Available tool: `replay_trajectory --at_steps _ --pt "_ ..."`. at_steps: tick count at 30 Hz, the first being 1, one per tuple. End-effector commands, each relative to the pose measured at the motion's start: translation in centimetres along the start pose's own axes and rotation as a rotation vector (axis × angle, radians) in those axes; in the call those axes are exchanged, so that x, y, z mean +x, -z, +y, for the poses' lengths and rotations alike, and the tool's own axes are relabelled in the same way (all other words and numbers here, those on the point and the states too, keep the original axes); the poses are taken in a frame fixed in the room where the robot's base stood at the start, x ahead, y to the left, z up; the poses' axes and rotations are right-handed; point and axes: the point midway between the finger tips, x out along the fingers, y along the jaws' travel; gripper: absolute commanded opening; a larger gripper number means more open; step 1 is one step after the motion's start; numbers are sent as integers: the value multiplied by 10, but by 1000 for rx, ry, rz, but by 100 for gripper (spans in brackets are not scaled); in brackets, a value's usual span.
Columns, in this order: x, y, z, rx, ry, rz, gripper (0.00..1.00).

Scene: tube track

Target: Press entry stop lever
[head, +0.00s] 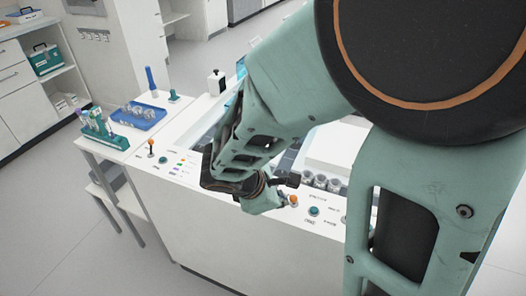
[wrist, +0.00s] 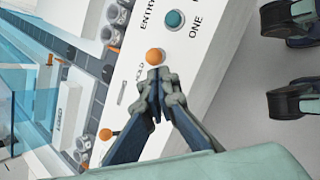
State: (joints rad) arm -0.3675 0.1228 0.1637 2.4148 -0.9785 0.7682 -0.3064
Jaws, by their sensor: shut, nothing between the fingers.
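The entry stop lever has an orange ball knob (wrist: 155,57) and stands on the white console panel next to the printed words ENTRY and HOLD. In the head view its orange knob (head: 293,200) shows just right of my gripper. My gripper (wrist: 159,74) is shut and empty, with its fingertips right beside the knob in the wrist view. I cannot tell whether the tips touch it. In the head view my arm hides most of the fingers.
A teal button (wrist: 174,19) marked ONE sits close beyond the knob. A second orange-knobbed lever (wrist: 105,134) stands farther along the panel. Clear cups (head: 320,181) sit in the track behind the knob. A blue tray (head: 141,116) is on the left side table.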

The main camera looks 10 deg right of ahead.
Motion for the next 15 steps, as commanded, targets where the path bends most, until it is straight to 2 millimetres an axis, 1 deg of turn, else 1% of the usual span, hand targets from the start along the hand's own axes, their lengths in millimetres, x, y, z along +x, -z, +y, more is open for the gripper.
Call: replay_trajectory --at_steps 15 --pt "-4 -3 3 -6 33 23 0"
